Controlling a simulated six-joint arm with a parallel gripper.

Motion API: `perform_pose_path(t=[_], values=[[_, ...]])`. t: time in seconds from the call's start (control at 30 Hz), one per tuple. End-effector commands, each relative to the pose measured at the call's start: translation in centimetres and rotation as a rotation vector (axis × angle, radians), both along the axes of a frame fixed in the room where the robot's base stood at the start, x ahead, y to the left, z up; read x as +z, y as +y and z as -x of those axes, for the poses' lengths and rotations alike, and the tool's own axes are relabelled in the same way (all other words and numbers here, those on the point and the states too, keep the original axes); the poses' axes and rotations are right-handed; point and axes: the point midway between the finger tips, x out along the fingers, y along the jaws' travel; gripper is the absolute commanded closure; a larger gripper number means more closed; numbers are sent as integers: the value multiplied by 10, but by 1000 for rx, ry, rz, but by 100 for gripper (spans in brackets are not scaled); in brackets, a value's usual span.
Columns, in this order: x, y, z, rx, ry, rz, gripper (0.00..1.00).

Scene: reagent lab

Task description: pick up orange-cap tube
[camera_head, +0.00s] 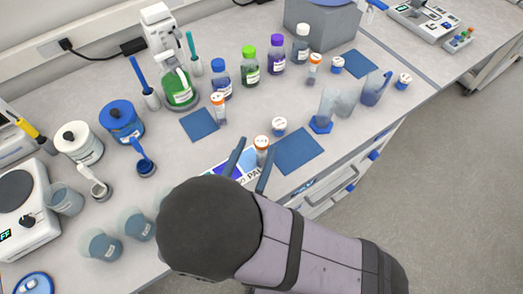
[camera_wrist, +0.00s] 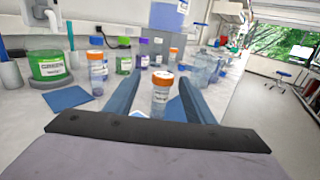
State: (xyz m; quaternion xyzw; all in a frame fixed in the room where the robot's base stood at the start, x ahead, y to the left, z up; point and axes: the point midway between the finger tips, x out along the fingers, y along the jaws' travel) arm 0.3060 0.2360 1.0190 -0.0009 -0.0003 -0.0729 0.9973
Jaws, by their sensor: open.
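An orange-cap tube (camera_head: 261,150) stands upright near the middle of the bench, close to a blue mat. My gripper (camera_head: 251,168) is open, with its two dark blue fingers pointing toward this tube. In the wrist view, the same clear tube with a white label and orange cap (camera_wrist: 161,94) stands between the open fingers (camera_wrist: 155,100), with gaps on both sides. A second orange-cap tube (camera_head: 218,108) stands by another blue mat further back, also seen in the wrist view (camera_wrist: 97,72). A third orange-cap tube (camera_head: 313,68) stands at the back right.
A blue mat (camera_head: 298,151) lies right of the nearest tube, and a small white-labelled jar (camera_head: 279,126) stands just behind it. Clear beakers (camera_head: 331,106) stand to the right. Bottles with green (camera_head: 249,65) and purple (camera_head: 275,54) caps stand behind. The bench's front edge is near.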

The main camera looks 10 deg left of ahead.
Motion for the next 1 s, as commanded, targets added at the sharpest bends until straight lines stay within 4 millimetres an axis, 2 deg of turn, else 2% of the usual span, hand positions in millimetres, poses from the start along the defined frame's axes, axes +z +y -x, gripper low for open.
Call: perform_pose_path(t=[0.17,0.53,0.77,1.0], values=[[-8,0,0,-1,1,-1,51],[-7,-4,-20,-3,1,0,51],[-7,-5,-24,-2,1,0,51],[-2,-13,-48,-7,1,1,51]])
